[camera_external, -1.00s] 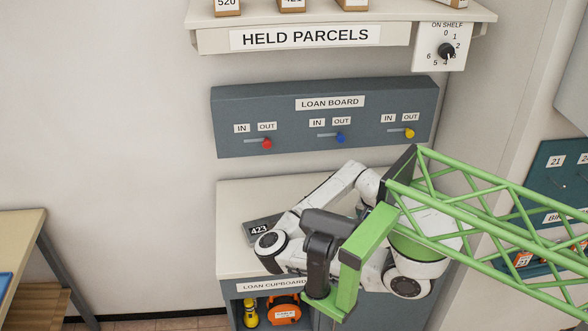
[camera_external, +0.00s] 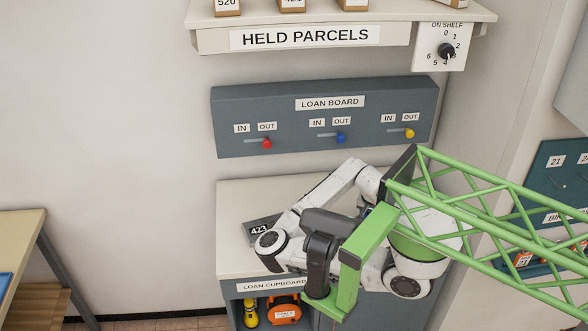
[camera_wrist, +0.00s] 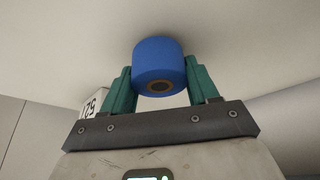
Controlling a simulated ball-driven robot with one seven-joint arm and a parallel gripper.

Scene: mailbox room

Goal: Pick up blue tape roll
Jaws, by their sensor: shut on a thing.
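The blue tape roll (camera_wrist: 158,58) shows in the wrist view between the two green fingers of my gripper (camera_wrist: 160,85). The fingers touch its sides, and my gripper is shut on it. The roll's brown core faces the camera. A pale surface lies right behind the roll; I cannot tell whether the roll touches it. In the external view my arm hides the gripper and the roll, in front of the loan cupboard (camera_external: 240,225).
A yellow torch-like item (camera_external: 250,312) and an orange case (camera_external: 284,311) are inside. The loan board (camera_external: 290,122) is on the wall above. A white numbered box (camera_wrist: 92,102) shows left of my gripper.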

